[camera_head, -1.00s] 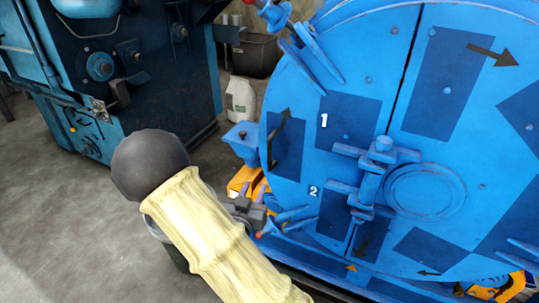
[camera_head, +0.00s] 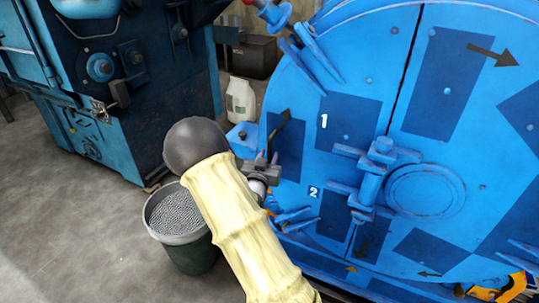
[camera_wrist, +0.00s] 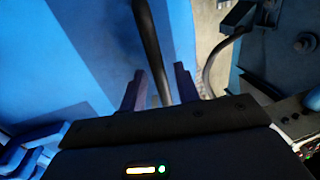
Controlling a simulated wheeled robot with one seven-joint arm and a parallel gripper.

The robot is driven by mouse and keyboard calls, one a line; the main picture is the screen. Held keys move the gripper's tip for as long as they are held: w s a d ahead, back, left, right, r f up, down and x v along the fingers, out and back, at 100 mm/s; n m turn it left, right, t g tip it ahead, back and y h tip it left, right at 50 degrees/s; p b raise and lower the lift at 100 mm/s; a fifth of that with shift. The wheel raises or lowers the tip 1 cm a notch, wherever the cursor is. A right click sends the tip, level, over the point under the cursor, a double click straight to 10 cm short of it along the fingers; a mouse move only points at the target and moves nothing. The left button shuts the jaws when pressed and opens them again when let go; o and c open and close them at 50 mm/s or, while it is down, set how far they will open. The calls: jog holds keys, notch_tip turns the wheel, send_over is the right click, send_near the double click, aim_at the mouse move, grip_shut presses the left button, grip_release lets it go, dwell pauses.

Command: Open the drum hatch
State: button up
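The large blue round drum front (camera_head: 345,70) fills the right of the head view. A dark vertical seam separates its hatch panel (camera_head: 465,130) from the left part. A blue latch (camera_head: 370,185) with bars sits across the seam, left of a round plate (camera_head: 428,190). My gripper (camera_head: 265,162) is at the left rim of the drum, well left of the latch. In the wrist view its two fingers (camera_wrist: 158,88) stand apart. A dark bar or stripe (camera_wrist: 148,40) shows between them; whether they touch it cannot be told.
A bucket of grey pellets (camera_head: 175,215) stands on the floor left of my arm. A dark blue machine (camera_head: 110,80) stands at the back left. A white jug (camera_head: 240,98) is behind. Blue prongs (camera_head: 293,218) stick out below my gripper. The left floor is clear.

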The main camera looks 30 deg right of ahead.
jog(key=shift+x, duration=0.85)
grip_shut()
jog(key=shift+a, duration=0.15)
